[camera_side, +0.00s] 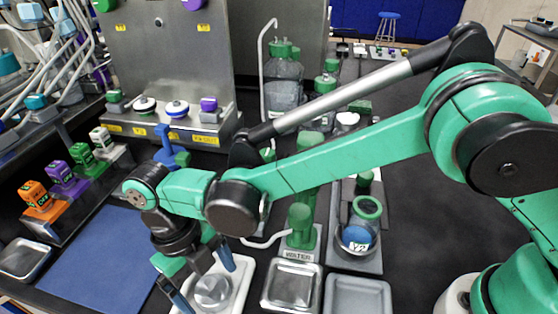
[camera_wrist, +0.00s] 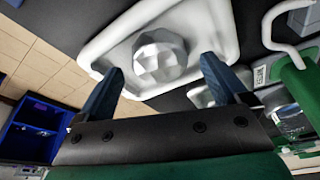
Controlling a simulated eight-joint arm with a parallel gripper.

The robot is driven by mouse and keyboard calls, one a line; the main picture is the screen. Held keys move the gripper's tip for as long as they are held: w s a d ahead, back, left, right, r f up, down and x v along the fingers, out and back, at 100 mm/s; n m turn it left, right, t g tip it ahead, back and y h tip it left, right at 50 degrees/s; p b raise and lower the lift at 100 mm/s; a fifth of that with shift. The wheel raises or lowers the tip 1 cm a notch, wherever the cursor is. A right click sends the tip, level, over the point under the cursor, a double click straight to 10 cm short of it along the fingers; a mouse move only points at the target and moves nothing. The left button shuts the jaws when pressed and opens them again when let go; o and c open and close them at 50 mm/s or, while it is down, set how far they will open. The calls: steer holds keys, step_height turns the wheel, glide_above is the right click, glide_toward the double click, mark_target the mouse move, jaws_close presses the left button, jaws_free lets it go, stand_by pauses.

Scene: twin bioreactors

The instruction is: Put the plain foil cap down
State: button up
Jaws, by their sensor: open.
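The plain foil cap (camera_side: 212,291) is a silvery, faceted dome lying in a white tray (camera_side: 246,272) at the bottom of the side view. In the wrist view the cap (camera_wrist: 160,58) sits on the flat floor of the same white tray (camera_wrist: 225,32), inside its raised rim. My gripper (camera_side: 211,287) is low over the tray, with its blue fingers spread on either side of the cap. In the wrist view my gripper (camera_wrist: 161,65) shows a gap between each finger and the cap. Whether the fingertips touch the tray cannot be told.
Square metal trays (camera_side: 293,286) stand right of the white tray. A green valve post (camera_side: 301,228) and a glass vessel with a green ring (camera_side: 361,232) stand behind them. A blue mat (camera_side: 95,262) lies clear at left, beside coloured blocks (camera_side: 68,183).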

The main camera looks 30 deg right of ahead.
steer(key=v, duration=1.1)
steer(key=shift+r, duration=0.15)
steer(key=w+d+r+m+t+y, duration=0.1)
steer(key=w+d+r+m+t, duration=0.15)
steer(key=d+m, duration=0.85)
steer(key=w+d+r+m+t+y, duration=0.1)
steer(key=w+d+m+t, duration=0.3)
steer(key=d+m, duration=0.7)
steer(key=s+d+f+m+t, duration=0.1)
steer(key=s+d+m, duration=0.1)
steer(key=m, duration=0.4)
steer(key=s+d+m+t, duration=0.1)
steer(key=s+d+m, duration=0.2)
steer(key=s+m, duration=0.2)
steer(key=s+d+f+m+t, duration=0.1)
steer(key=s+d+m, duration=0.1)
steer(key=m, duration=0.5)
steer(key=shift+s+d+f+t+h, duration=0.35)
steer(key=shift+s+h, duration=0.05)
steer(key=shift+s, duration=0.25)
